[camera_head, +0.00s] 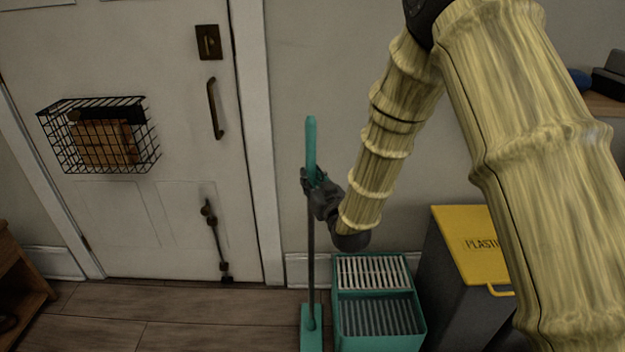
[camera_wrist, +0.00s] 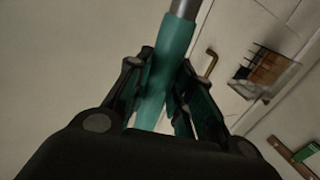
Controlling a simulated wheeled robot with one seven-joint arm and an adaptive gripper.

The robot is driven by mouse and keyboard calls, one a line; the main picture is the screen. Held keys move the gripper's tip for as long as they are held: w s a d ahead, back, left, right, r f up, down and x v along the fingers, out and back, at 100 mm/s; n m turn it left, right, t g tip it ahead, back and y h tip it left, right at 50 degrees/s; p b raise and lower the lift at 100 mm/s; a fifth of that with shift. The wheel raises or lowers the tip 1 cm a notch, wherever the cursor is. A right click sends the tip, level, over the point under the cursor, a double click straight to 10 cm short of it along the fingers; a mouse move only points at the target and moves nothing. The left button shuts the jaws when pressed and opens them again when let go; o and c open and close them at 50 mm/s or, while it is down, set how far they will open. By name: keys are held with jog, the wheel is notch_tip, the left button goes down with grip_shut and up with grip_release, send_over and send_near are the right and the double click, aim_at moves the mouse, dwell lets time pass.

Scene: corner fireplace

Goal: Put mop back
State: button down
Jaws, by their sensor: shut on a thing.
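The mop (camera_head: 311,250) stands about upright in the head view, with a teal grip at the top, a dark thin pole and a teal head (camera_head: 311,328) low by the floor. My gripper (camera_head: 313,178) is shut on the teal grip of the mop. The wrist view shows the teal grip (camera_wrist: 166,65) between the two fingers of my gripper (camera_wrist: 163,85). A teal bucket (camera_head: 380,335) with a white grate and a grey slatted part stands just right of the mop head. Whether the mop head touches the floor is hard to tell.
A grey bin with a yellow lid (camera_head: 468,245) stands right of the bucket. A white door (camera_head: 150,220) with a wire basket (camera_head: 100,135) is at the left. A wooden shelf (camera_head: 20,275) is at the lower left. The floor (camera_head: 200,325) left of the mop is clear.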

jog(key=shift+f, duration=0.15)
jog(key=c, duration=1.3)
grip_release()
jog(key=shift+o, duration=0.2)
jog(key=shift+r, duration=0.2)
jog(key=v, duration=1.2)
jog(key=shift+p, duration=0.35)
